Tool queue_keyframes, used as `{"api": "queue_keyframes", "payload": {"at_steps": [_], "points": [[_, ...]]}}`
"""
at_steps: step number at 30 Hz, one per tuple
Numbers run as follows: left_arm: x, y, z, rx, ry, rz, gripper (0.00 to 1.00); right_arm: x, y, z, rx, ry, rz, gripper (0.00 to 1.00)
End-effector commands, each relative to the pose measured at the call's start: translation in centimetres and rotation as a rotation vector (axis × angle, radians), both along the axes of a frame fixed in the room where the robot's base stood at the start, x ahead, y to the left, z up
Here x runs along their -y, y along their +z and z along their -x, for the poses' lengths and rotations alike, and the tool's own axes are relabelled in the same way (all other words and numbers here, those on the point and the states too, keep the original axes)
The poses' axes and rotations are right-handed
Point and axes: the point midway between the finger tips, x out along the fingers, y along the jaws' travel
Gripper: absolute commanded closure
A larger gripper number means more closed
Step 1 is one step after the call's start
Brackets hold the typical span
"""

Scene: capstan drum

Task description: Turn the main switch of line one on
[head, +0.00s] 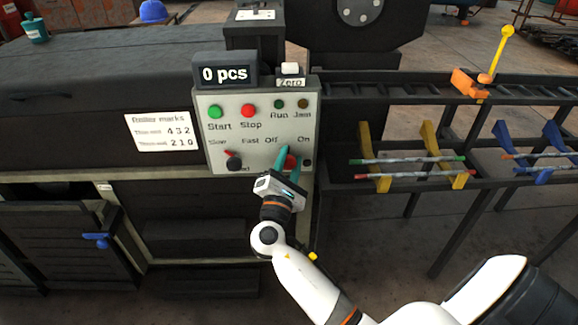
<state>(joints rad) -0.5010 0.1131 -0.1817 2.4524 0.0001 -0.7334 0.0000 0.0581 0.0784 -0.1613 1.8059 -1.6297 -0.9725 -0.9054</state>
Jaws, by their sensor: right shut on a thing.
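The main switch (291,161) is a red knob at the lower right of the grey control panel (257,113), below the labels Off and On. My right gripper (289,158) reaches up to it from below, and its teal fingers are shut on the knob. The fingers cover much of the knob, so I cannot tell which label it points to. The Run lamp (279,104) and the Jam lamp (303,104) look dark. My left gripper is not in view.
Left of the switch is a black speed knob (234,163) under Slow and Fast. Above are the green Start button (215,112) and red Stop button (248,110). The display (225,74) reads 0 pcs. A rack (408,163) with striped rods stands at right.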

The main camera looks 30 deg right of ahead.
Motion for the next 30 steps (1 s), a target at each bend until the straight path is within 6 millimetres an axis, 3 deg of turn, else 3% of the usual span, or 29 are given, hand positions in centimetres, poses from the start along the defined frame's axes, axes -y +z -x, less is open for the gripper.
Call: {"api": "queue_keyframes", "payload": {"at_steps": [12,30], "points": [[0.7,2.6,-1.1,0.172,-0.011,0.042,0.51,0.0,-0.2,0.1,0.205,-0.002,-0.339,0.89],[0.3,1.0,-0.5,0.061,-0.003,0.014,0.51,0.1,-0.4,0.1,0.399,-0.003,-0.657,0.89]]}}
